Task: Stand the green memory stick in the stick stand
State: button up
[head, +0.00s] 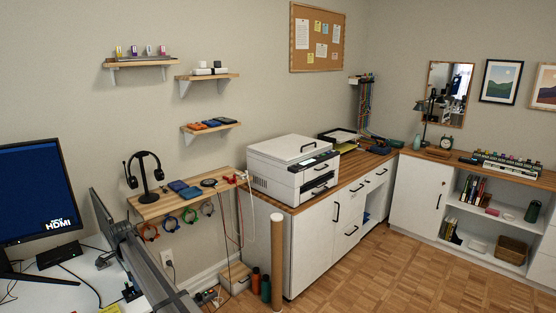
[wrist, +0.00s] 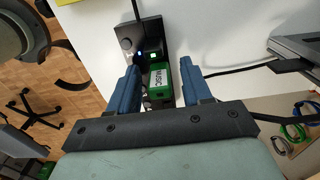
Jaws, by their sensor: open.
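In the wrist view my gripper (wrist: 160,70) is open, with one blue finger on each side of the green memory stick (wrist: 160,80), which is marked MUSIC. I see a gap between the stick and each finger. The stick is at the near end of a black dock-like device (wrist: 153,48) with small lights; whether it is plugged in I cannot tell. In the head view a grey strip on the top wall shelf, seemingly the stick stand (head: 132,58), has several small coloured sticks along it. I cannot make out the gripper or the green stick clearly in the head view.
The white desk (head: 62,292) carries a monitor (head: 38,190) and cables. A wooden shelf (head: 150,208) with a headset stand (head: 146,178) is beyond it. Two more small wall shelves (head: 207,76) (head: 212,127) hang right of and below the top one. A printer (head: 290,165) stands further right.

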dwell(0.6)
grip_shut()
jog(key=shift+r, duration=0.2)
dwell(0.5)
jog(key=shift+r, duration=2.85)
jog(key=shift+s+a, duration=0.1)
jog(key=s+a+r, duration=0.1)
jog(key=s+a, duration=0.7)
jog(key=s, duration=0.2)
jog(key=s+a+r, duration=0.2)
jog(key=s+a, duration=0.7)
jog(key=s, duration=0.2)
jog(key=shift+s+r, duration=0.25)
jog(key=shift+s, duration=0.05)
